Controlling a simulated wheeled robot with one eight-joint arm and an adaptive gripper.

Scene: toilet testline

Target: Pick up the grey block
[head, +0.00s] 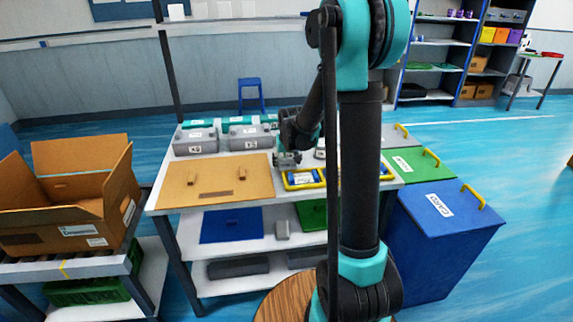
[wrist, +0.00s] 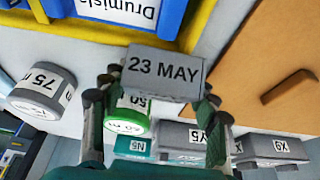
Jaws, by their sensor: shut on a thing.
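The grey block (wrist: 163,72), printed "23 MAY", is between the two fingers of my gripper (wrist: 157,87) in the wrist view. One finger presses on each end, and the lettered face points to the camera. In the head view the block (head: 287,159) is small at the end of my arm, over the table behind the yellow-framed tray. I cannot tell for certain whether it touches the table.
A brown board (head: 217,183) lies left. Grey labelled boxes (head: 195,140) stand behind. A blue bin (head: 445,235) is right.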

